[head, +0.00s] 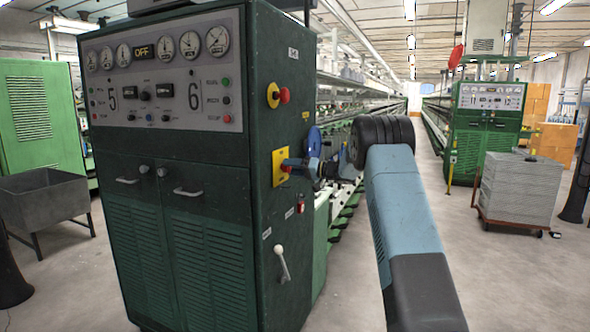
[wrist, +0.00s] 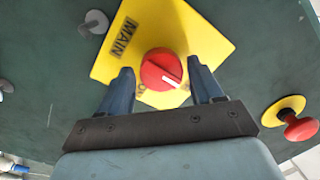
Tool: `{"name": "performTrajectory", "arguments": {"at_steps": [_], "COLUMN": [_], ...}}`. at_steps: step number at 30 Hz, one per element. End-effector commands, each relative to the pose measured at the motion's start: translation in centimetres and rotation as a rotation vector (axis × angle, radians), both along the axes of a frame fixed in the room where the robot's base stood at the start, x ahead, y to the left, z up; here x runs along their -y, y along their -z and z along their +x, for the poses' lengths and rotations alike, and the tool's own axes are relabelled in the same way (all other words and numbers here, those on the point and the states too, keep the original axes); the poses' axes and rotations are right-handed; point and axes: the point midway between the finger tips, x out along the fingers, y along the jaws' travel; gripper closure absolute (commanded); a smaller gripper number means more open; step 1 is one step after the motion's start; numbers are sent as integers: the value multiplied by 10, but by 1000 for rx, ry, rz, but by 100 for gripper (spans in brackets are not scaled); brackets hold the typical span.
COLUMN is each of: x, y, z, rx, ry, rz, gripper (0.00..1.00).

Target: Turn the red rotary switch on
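The red rotary switch (wrist: 161,69) is a round red knob with a white pointer mark. It sits on a yellow plate (wrist: 125,50) labelled MAIN, which looks tilted in the wrist view. The pointer aims toward the lower right there, and part of the lettering is hidden. In the head view the yellow plate (head: 279,160) is on the cabinet's right side. My gripper (wrist: 163,83) is open, with one blue finger on each side of the knob and visible gaps to it. In the head view my gripper (head: 291,165) is at the plate and mostly covers the knob.
A red mushroom button (head: 284,95) on a yellow base is above the plate. A white lever (head: 281,262) and a small red switch (head: 300,203) are below.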

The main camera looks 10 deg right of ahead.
Motion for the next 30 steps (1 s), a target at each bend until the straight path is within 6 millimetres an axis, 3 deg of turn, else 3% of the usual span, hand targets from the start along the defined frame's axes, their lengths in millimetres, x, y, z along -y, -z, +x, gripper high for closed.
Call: {"name": "performTrajectory", "arguments": {"at_steps": [14, 15, 30], "x": [0, 10, 1], "y": [0, 0, 2], "z": [0, 0, 0], "rx": [0, 0, -145], "ry": [0, 1, 1], "rz": [0, 0, 105], "gripper": [80, 81, 81]}}
